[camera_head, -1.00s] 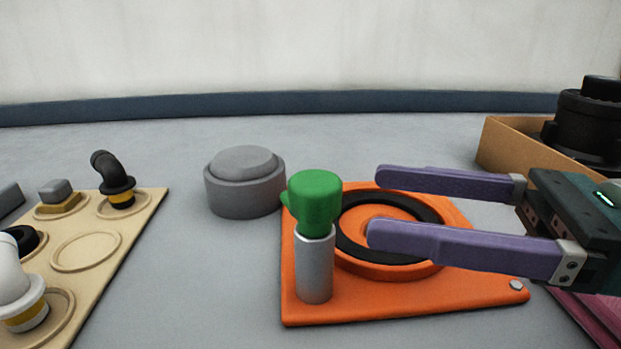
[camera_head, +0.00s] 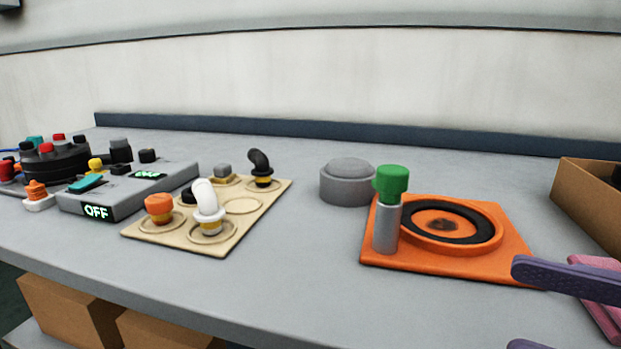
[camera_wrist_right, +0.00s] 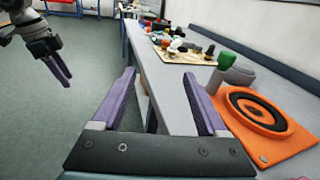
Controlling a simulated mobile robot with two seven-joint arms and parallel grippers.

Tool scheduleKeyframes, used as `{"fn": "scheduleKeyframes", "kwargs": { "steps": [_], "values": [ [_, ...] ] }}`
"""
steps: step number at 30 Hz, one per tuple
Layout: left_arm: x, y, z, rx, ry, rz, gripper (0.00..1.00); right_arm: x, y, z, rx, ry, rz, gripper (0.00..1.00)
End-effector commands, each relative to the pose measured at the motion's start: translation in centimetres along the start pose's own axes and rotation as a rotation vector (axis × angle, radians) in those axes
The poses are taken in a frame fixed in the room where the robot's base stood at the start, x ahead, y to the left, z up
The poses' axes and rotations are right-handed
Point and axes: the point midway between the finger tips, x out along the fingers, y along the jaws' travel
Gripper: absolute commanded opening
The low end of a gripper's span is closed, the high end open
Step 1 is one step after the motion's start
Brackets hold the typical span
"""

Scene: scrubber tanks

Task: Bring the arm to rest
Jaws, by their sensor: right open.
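My right gripper (camera_head: 518,305) is at the lower right edge of the head view, its purple fingers partly cut off. In the right wrist view my right gripper (camera_wrist_right: 158,74) is open, with nothing between its fingers. It is in front of and to the right of the orange plate (camera_head: 465,268), apart from it. My left gripper (camera_wrist_right: 58,68) shows small at the upper left of the right wrist view, over the floor and away from the table; its opening is too small to judge. My left arm is out of the head view.
The orange plate holds a black ring (camera_head: 450,222) and a green-topped silver post (camera_head: 387,225). A grey round block (camera_head: 347,183) stands behind. A beige board (camera_head: 262,222) with fittings and a grey control box (camera_head: 135,190) are left. A cardboard box (camera_head: 585,190) stands right.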

Motion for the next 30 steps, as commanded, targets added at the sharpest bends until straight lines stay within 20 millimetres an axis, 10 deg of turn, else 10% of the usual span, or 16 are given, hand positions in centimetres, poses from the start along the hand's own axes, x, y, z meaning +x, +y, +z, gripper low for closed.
{"fn": "scheduleKeyframes", "kwargs": {
  "steps": [18, 30],
  "values": [
    [-12.2, -0.3, -4.2, -0.010, 0.013, 0.006, 0.50, 0.3, 10.5, 3.0, -1.181, 0.325, 0.559, 0.76],
    [-21.9, -0.7, -7.1, -0.007, 0.011, 0.004, 0.50, -7.6, 7.4, 8.1, -1.943, 0.748, 1.325, 0.76]
  ]
}}
